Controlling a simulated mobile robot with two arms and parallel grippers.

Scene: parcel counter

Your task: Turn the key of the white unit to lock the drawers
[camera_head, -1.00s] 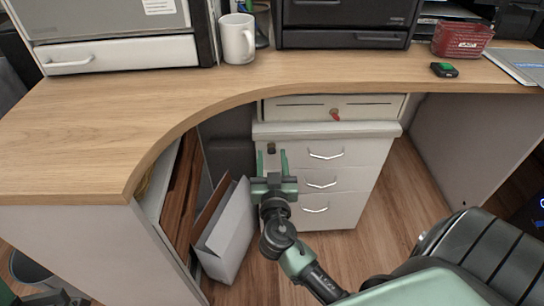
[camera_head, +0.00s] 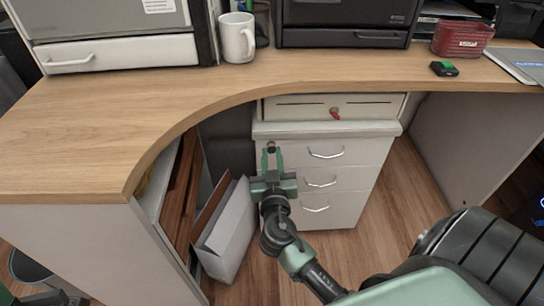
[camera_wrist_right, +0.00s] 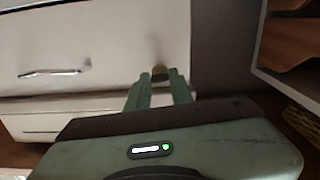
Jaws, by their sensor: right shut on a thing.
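The white drawer unit (camera_head: 330,172) stands under the desk, with three drawers and curved metal handles. Its key (camera_head: 271,148) is at the top left of the front; only a small brownish end shows past the fingers. My right gripper (camera_head: 272,154) reaches up to the unit's front and is shut on the key. In the right wrist view, the green fingertips (camera_wrist_right: 159,80) are on either side of the key head (camera_wrist_right: 159,71), close against the white front. The key's exact angle is hard to tell. My left gripper cannot be made out.
A shallow drawer (camera_head: 300,108) under the desktop holds another key (camera_head: 335,113), with a red part. A white box (camera_head: 228,235) stands on the floor left of my right gripper. A mug (camera_head: 237,38) and a red basket (camera_head: 462,40) stand on the desk (camera_head: 90,135).

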